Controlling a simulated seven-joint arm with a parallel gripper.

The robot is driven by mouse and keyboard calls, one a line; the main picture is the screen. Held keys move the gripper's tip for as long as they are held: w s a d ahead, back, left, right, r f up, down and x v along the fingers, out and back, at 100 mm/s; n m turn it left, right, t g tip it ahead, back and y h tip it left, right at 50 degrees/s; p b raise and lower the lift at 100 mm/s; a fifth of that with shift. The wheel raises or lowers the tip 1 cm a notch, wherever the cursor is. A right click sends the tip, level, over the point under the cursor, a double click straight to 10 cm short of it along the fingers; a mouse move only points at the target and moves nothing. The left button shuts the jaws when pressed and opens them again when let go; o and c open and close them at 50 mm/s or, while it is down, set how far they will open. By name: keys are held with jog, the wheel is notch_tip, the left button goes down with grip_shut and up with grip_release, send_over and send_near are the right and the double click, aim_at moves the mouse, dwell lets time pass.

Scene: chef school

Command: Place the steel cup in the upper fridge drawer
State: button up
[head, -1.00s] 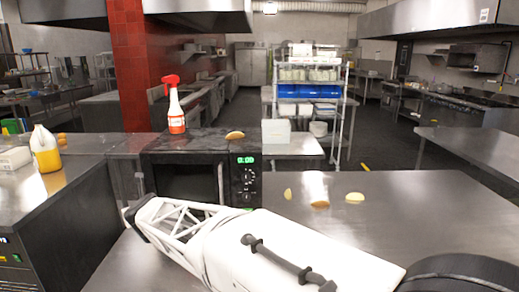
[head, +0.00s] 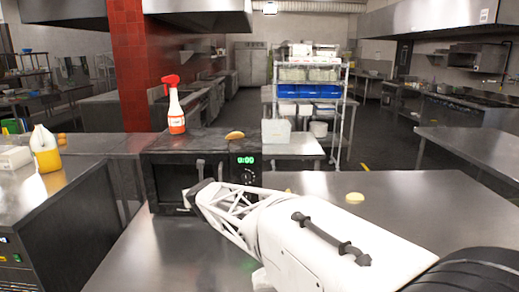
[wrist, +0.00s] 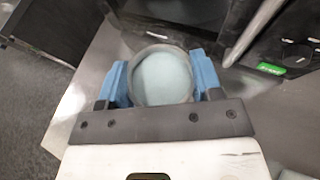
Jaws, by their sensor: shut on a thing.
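The steel cup (wrist: 162,78) is seen from above in the wrist view, with a round grey rim and a pale blue-grey inside. My gripper (wrist: 162,72) has blue fingers on both sides of the cup and is shut on it. In the head view my white arm reaches over the steel counter before the microwave; the cup does not show there. I cannot make out an upper fridge drawer in either view. A dark-fronted unit with lit controls (head: 62,240) stands at the lower left, but I cannot tell if it is the fridge.
The black microwave (head: 175,180) stands beyond my arm, with a red-topped spray bottle (head: 176,112) and a yellow-brown piece of food (head: 235,135) on it. A pale wedge (head: 355,198) lies on the steel counter (head: 430,210), otherwise clear at right. A yellow jug (head: 46,150) stands left.

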jog(key=w+d+m+h, duration=0.1)
jog(key=w+d+h, duration=0.1)
jog(key=d, duration=1.1)
jog(key=w+d+m+t+h, duration=0.1)
jog(key=w+d, duration=0.3)
jog(key=d, duration=0.9)
jog(key=w+d+m+h, duration=0.3)
jog(key=d, duration=1)
jog(key=shift+w+d+t, duration=0.2)
jog(key=shift+d+t, duration=0.1)
jog(key=shift+d, duration=0.1)
jog(key=shift+r, duration=0.1)
notch_tip(320, 180, up, 5)
jog(key=shift+s+a+f, duration=0.1)
jog(key=shift+a, duration=0.05)
jog(key=shift+s+a, duration=0.15)
jog(key=shift+s, duration=0.05)
